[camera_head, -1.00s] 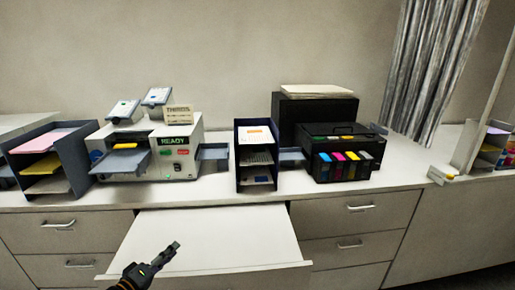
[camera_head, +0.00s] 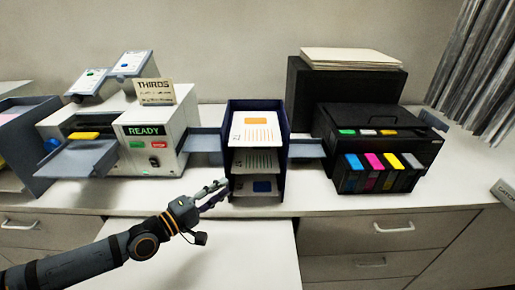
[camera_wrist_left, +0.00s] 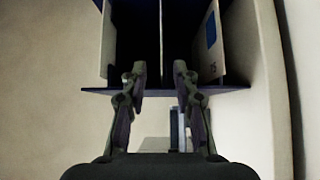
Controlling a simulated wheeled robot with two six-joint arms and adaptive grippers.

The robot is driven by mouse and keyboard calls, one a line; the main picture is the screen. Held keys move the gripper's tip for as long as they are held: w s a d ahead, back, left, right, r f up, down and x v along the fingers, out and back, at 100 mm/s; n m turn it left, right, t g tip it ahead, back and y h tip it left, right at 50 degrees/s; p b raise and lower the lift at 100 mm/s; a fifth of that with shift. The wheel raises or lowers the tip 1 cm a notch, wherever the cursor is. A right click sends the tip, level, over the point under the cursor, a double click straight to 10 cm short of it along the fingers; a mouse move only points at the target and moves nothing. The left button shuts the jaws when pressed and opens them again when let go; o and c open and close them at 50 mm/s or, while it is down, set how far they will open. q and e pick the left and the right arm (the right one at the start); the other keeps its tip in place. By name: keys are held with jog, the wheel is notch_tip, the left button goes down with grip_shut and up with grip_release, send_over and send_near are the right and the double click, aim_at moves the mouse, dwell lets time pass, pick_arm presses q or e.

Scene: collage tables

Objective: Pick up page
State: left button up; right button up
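Printed pages lie in the dark blue three-shelf sorter (camera_head: 285,150). The top page (camera_head: 257,132) has an orange square and orange lines. The middle page (camera_head: 255,160) has greenish print, and the bottom page (camera_head: 243,187) has a dark blue block. My left gripper (camera_head: 222,190) is at the sorter's lower left front. A page with a blue block (camera_wrist_left: 212,45) shows right of the fingers there, and another pale page (camera_wrist_left: 108,45) left. My right gripper is out of view.
A machine reading READY (camera_head: 150,150) with a THIRDS card (camera_head: 153,92) stands left of the sorter. A black printer (camera_head: 375,150) with coloured cartridges stands right. A pulled-out white board or drawer (camera_head: 240,255) lies below the counter's front edge.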

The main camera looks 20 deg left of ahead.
aim_at(247, 172)
pick_arm(q)
jog(key=x, duration=1)
jog(key=shift+w+d+f, duration=0.1)
jog(key=shift+w+d, duration=0.1)
jog(key=shift+w, duration=0.1)
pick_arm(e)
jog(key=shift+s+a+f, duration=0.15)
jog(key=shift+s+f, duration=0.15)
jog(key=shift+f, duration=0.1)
